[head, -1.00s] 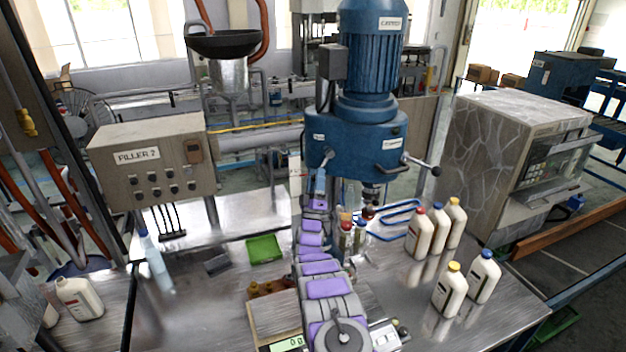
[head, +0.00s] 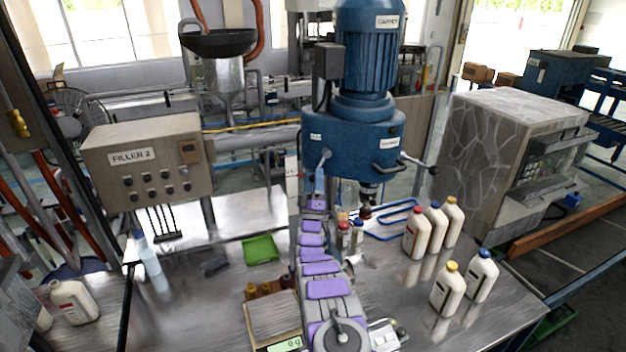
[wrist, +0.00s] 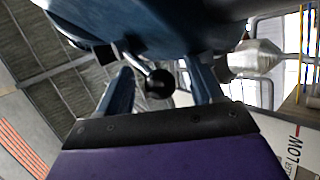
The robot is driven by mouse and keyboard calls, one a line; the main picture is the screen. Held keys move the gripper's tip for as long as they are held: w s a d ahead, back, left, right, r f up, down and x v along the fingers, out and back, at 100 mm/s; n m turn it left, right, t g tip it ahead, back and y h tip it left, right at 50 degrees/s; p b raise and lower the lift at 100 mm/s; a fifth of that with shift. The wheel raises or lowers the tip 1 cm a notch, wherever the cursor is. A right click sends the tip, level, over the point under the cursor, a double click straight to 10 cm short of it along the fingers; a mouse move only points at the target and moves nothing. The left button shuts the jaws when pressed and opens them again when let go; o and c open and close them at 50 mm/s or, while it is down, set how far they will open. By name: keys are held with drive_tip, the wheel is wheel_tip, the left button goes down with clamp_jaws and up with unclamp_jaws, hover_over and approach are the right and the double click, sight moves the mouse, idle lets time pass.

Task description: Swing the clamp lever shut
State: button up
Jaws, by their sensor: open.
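A lever with a black ball knob (wrist: 159,84) hangs from the underside of the blue machine head in the wrist view. I take it to be the clamp lever. My gripper (wrist: 160,66) is open, with one dark blue finger on each side of the knob. I cannot tell whether either finger touches it. In the head view my gripper (head: 322,172) is raised against the lower left of the blue machine head (head: 355,135), and this lever cannot be made out there. A second ball-ended handle (head: 420,165) sticks out on the machine's right side.
Several white bottles (head: 445,290) stand on the steel table at the right. A grey control box (head: 148,165) stands at the left. A green tray (head: 261,249) and a scale (head: 272,318) lie left of my arm. The table between tray and control box is mostly clear.

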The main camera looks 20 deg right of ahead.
drive_tip(key=v, duration=1.7)
drive_tip(key=shift+f, duration=0.2)
drive_tip(key=shift+a, duration=0.1)
